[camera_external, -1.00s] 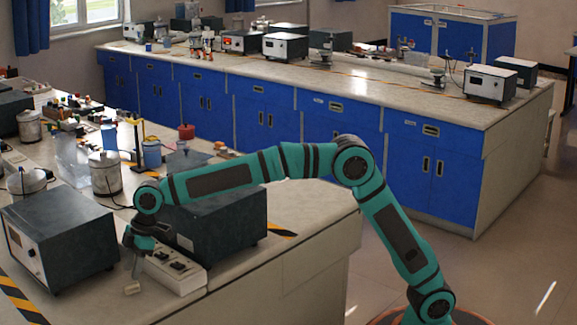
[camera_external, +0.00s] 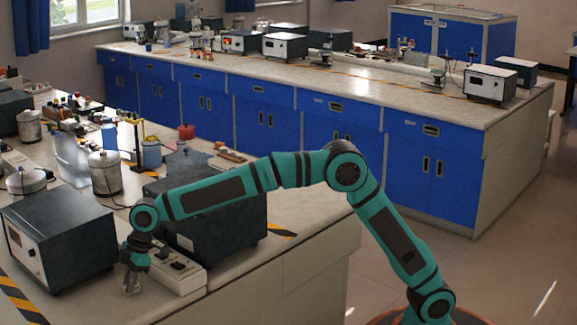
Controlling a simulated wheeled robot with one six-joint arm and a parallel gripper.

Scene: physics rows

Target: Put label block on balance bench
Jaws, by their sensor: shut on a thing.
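My gripper (camera_external: 132,284) points down at the front edge of the near bench (camera_external: 230,300). It is shut on the small beige label block (camera_external: 131,292), which is mostly hidden between the fingers. Whether the block still touches the bench top cannot be told. The long far bench (camera_external: 480,112) has a pale top and blue cabinet doors. It carries small balance-like devices, one of them near its right part (camera_external: 435,77). No name marks which bench is the balance bench.
A white switch box (camera_external: 178,275) stands just right of my gripper. Dark instrument boxes stand to its left (camera_external: 60,238) and behind it (camera_external: 225,220). A metal canister (camera_external: 106,175) and other lab items stand further back. The far bench top has free room between its instruments.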

